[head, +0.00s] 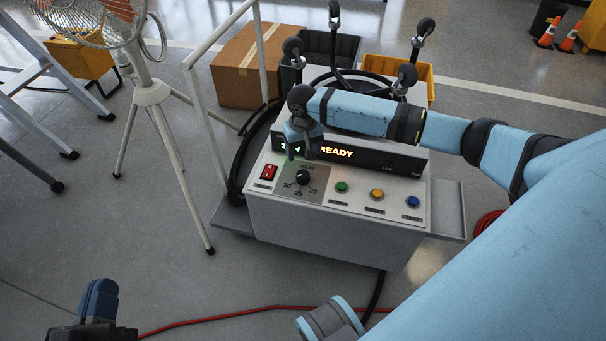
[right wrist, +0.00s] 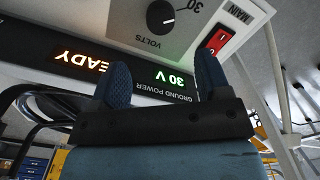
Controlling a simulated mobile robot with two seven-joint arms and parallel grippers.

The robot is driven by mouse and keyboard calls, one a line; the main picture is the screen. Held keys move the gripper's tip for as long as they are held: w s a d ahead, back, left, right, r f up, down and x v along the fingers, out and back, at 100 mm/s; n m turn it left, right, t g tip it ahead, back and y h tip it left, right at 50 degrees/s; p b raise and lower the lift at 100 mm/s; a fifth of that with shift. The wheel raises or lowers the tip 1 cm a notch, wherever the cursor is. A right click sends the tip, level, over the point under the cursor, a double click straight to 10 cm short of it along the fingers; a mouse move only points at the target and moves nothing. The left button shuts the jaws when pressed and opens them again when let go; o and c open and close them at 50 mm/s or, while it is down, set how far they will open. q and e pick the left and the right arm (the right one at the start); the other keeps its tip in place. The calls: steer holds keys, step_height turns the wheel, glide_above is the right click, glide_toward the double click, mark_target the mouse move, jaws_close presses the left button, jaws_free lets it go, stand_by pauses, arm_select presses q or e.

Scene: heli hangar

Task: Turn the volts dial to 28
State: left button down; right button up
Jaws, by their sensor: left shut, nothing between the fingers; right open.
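The volts dial (head: 303,177) is a black knob on a dark square of the ground power unit's sloped panel. The marks 30, 28 and another number, too small to be sure of, surround it. It also shows upside down at the top of the right wrist view (right wrist: 160,14), with a white pointer mark. The lit display (right wrist: 174,79) reads 30 V and READY. My right gripper (head: 302,152) is open and empty, fingers pointing down just above and behind the dial, apart from it. My left gripper (head: 98,300) is shut and empty at the bottom left, far from the panel.
A red rocker switch (head: 269,172) sits left of the dial. Green (head: 342,187), amber (head: 377,194) and blue (head: 412,202) buttons sit to its right. A white fan stand (head: 152,95) and a cart rail stand at left. A red cable (head: 250,311) crosses the floor.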

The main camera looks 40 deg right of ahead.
mark_target(303, 174)
step_height(303, 174, down, 9)
steer(key=b, duration=0.3)
steer(key=shift+r, duration=0.1)
steer(key=shift+f+b, duration=0.5)
steer(key=shift+f, duration=0.2)
arm_select(q)
step_height(303, 174, down, 6)
steer(key=m+g, duration=0.1)
steer(key=g, duration=0.1)
steer(key=shift+w+d, duration=0.15)
